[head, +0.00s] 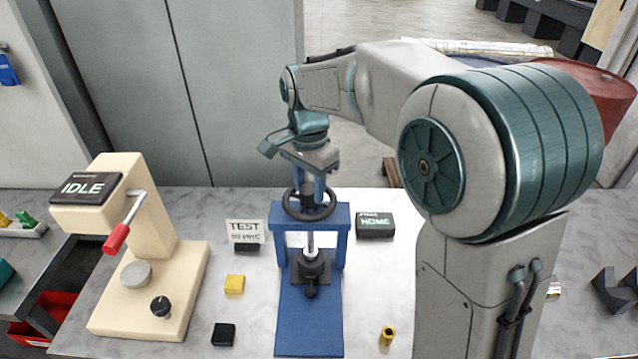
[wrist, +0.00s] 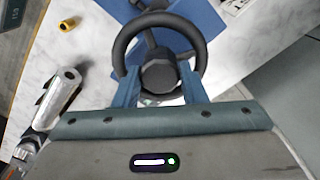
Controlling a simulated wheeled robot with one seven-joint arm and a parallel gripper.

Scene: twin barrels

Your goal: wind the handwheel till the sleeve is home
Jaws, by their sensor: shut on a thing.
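The black handwheel (head: 290,208) sits on top of a blue press frame (head: 340,214). In the wrist view the handwheel (wrist: 122,50) is seen from above, with its dark hub between my two fingers. My gripper (head: 314,192) comes down from above and is shut on the handwheel's hub; it also shows in the wrist view (wrist: 159,86). A bright screw (head: 311,243) runs down below the wheel to a dark fixture (head: 311,268) on the blue base. I cannot clearly tell the sleeve apart there. A small black display (head: 375,225) beside the press reads HOME.
A cream machine (head: 135,240) with a red-handled lever and an IDLE display stands at left. A TEST card (head: 245,232), yellow block (head: 235,284), black block (head: 223,334) and yellow cylinder (head: 388,335) lie near the press. My arm covers the right side.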

